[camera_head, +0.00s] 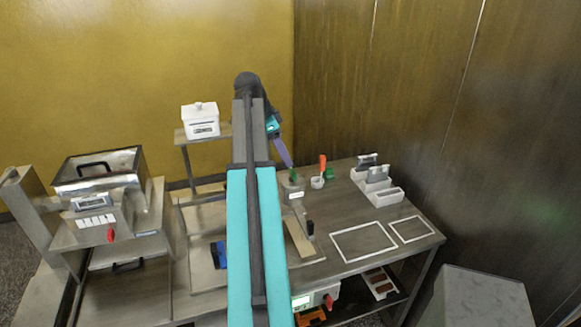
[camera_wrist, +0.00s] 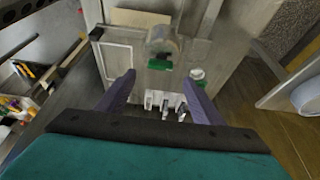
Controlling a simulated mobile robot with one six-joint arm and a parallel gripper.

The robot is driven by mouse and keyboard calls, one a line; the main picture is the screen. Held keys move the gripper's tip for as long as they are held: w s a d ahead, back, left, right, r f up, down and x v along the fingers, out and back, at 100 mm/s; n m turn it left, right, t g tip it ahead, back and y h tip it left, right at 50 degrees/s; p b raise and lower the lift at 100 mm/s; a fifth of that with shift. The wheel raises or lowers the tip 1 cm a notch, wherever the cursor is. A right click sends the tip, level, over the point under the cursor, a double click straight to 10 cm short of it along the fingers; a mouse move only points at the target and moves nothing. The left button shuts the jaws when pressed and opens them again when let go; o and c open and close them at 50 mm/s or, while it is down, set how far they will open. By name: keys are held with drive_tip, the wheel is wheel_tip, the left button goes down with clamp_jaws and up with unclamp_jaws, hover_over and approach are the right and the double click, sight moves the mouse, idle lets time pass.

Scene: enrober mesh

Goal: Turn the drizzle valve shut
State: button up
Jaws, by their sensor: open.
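My gripper (camera_head: 286,158) is at the end of my raised arm, above the back of the table in the head view. In the wrist view its two purple fingers (camera_wrist: 160,80) stand apart with nothing between them. A small red handle (camera_head: 110,234) hangs on the front of the steel machine (camera_head: 88,222) at the left of the head view. It may be the drizzle valve; I cannot tell for sure. My gripper is well to the right of it and apart from it. I cannot make out the red handle in the wrist view.
A steel tank (camera_head: 98,170) sits on top of the machine. A white box (camera_head: 201,120) stands on a raised shelf. On the table (camera_head: 335,265) are a white rack (camera_head: 374,184), a cup (camera_head: 317,182) with a red-handled tool, and white outlined rectangles. My arm hides the middle.

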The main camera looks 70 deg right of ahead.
sight(292, 171)
drive_tip(key=shift+p+x, duration=1.35)
drive_tip(key=shift+x, duration=2.55)
